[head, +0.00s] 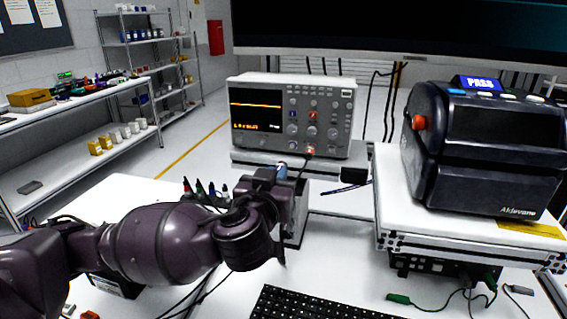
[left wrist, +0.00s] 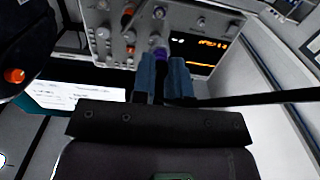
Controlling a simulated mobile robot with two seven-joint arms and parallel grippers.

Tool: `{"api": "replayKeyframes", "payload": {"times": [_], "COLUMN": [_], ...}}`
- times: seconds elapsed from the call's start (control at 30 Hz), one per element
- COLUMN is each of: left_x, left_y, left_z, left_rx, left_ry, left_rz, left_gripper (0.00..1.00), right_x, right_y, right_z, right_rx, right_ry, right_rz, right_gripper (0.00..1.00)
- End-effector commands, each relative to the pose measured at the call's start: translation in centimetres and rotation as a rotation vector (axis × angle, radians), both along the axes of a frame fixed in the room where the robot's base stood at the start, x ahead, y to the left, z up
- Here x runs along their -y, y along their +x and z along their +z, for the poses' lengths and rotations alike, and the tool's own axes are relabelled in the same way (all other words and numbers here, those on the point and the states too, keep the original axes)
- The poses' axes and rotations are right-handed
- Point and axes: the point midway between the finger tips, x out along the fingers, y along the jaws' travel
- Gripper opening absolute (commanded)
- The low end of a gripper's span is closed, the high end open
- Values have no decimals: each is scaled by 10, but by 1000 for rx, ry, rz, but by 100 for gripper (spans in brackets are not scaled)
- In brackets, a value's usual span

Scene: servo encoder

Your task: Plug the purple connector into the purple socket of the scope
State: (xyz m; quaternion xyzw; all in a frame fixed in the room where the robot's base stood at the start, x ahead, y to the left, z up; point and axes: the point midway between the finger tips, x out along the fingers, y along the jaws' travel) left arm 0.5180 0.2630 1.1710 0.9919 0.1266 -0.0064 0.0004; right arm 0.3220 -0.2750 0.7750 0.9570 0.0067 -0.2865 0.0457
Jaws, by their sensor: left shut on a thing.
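The scope (head: 258,87) stands on a raised shelf at the back, its lit screen facing me. My left gripper (head: 281,172) is in front of its lower panel, below the screen. In the left wrist view, the gripper's blue fingers (left wrist: 161,82) are shut on the purple connector (left wrist: 159,53), whose end points at the scope's panel (left wrist: 112,28). The purple socket cannot be made out. I cannot tell whether the connector touches the panel. My right gripper is not in view.
An orange-red plug (head: 309,151) with a cable is at the scope's lower right. Coloured probes (head: 200,187) stand left of my gripper. A dark machine (head: 490,150) sits on a white stand at right. A keyboard (head: 318,303) lies in front.

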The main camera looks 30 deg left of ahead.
Motion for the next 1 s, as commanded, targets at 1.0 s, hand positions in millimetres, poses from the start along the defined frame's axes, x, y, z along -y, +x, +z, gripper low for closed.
{"api": "replayKeyframes", "payload": {"times": [1.0], "left_x": [-16], "left_y": [62], "left_z": [-1], "left_rx": [8], "left_ry": [-1], "left_rz": [1], "left_gripper": [0], "right_x": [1], "right_y": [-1], "right_z": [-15], "right_rx": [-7], "right_ry": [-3], "right_rz": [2], "right_gripper": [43]}}
